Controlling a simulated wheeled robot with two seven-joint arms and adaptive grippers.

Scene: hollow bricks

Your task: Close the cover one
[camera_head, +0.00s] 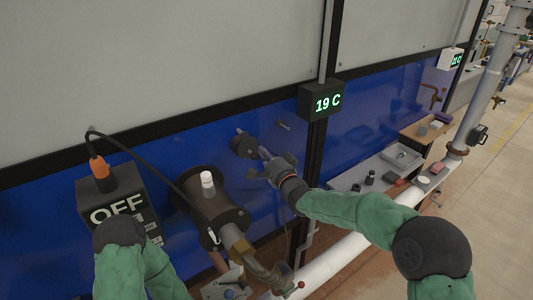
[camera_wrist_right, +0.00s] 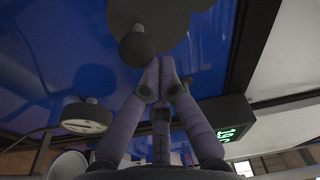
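A dark round cover with a small knob (camera_head: 245,145) is at the blue panel, left of the post. In the right wrist view the grey disc of the cover (camera_wrist_right: 185,27) fills the top, its round knob just left of the fingertips. My right gripper (camera_head: 265,154) reaches up to the cover from the lower right. In the right wrist view its fingers (camera_wrist_right: 161,78) converge with their tips close together beside the knob; I see nothing clearly between them. Whether they touch the knob is unclear. My left arm shows at the lower left; I cannot make out its gripper.
A dark flanged cylinder (camera_head: 212,205) with a white cap stands left of the cover. An OFF box (camera_head: 120,208) with a cable is farther left. A 19 C display (camera_head: 321,101) hangs on the post. A shelf with a grey tray (camera_head: 401,157) is right.

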